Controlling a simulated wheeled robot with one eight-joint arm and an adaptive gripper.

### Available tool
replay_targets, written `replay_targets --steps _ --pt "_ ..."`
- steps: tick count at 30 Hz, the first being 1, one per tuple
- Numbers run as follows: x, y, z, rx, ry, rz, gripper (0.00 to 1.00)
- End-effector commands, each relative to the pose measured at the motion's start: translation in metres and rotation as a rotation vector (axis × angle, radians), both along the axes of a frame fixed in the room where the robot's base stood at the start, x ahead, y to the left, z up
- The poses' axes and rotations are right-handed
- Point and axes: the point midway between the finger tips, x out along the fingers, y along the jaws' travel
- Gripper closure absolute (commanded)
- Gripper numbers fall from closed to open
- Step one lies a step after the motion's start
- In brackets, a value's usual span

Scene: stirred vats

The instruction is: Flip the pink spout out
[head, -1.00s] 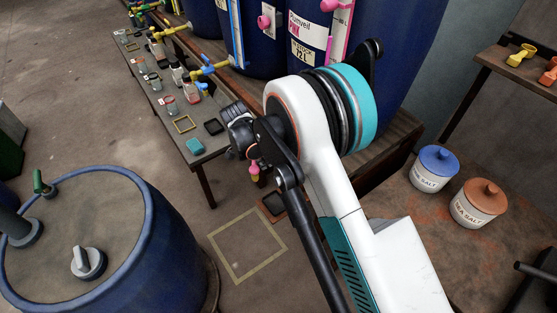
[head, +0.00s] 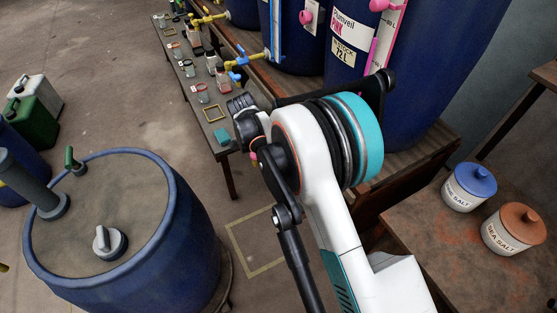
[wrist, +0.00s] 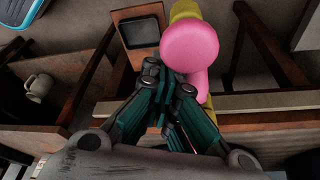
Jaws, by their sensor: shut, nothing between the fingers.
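The pink spout shows in the wrist view as a round pink cap (wrist: 190,46) with a pink stem below it, over a yellow pipe (wrist: 188,10). My gripper (wrist: 168,85) is shut and empty, with its teal fingers just left of the pink stem. I cannot tell whether they touch it. In the head view only a small pink bit (head: 254,156) shows beside my arm's wrist, and my arm hides the rest.
A wooden bench (head: 402,177) carries tall blue vats (head: 427,75). A low table (head: 222,147) with jars and frames stands left of it. A blue barrel (head: 190,232) stands at the lower left. Two salt jars (head: 470,187) stand at the right.

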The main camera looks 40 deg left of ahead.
Motion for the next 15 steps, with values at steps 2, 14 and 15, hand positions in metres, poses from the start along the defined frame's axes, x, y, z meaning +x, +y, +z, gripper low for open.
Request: replay_targets --steps 2,14,15 --pt "0.000 0.004 0.000 0.000 0.000 0.000 1.00" --pt "0.000 0.013 0.000 0.000 0.000 0.001 1.00" --pt "0.000 0.013 0.000 0.000 0.000 0.001 1.00"
